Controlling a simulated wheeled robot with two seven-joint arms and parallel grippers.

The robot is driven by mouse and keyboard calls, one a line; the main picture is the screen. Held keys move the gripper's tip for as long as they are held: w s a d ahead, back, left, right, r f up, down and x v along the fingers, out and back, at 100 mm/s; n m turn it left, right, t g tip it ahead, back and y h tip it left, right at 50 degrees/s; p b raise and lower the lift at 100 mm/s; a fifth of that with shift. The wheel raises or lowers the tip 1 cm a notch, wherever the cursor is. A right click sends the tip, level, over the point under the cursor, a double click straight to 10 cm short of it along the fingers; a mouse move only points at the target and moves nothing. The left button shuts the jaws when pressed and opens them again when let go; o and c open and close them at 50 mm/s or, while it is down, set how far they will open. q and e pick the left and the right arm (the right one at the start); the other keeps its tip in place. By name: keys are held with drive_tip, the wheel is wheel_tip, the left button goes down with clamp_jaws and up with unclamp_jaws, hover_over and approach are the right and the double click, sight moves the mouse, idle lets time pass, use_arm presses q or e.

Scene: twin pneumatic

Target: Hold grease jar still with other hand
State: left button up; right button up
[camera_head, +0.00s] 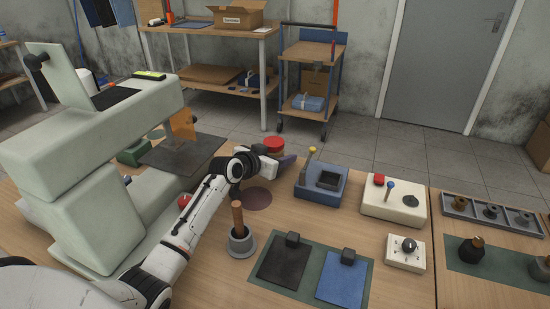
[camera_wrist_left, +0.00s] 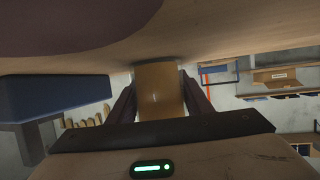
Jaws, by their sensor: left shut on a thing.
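The grease jar has a red lid (camera_head: 273,143) in the head view, behind my left gripper (camera_head: 281,161). Most of its body is hidden there by the gripper. In the left wrist view, which looks upside down, a tan, cylindrical jar body (camera_wrist_left: 159,92) sits between the two dark fingers of my left gripper (camera_wrist_left: 160,90). The fingers are shut on it, one on each side. The jar appears upright at the table top. My right gripper is in neither view.
A wooden-handled brush stands in a grey cup (camera_head: 241,244) in front of the gripper. A purple round mat (camera_head: 258,198) lies nearby. A blue box with a yellow-tipped lever (camera_head: 318,185) is to the right. A large pale green machine (camera_head: 85,215) stands at left.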

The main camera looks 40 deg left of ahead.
use_arm(q)
drive_tip(key=shift+r, duration=0.15)
wheel_tip(320, 180, up, 10)
drive_tip(key=p, duration=0.1)
idle(0.3)
drive_tip(key=o, duration=0.5)
drive_tip(key=shift+c, duration=0.2)
drive_tip(key=c, duration=0.8)
drive_tip(key=shift+d, duration=0.1)
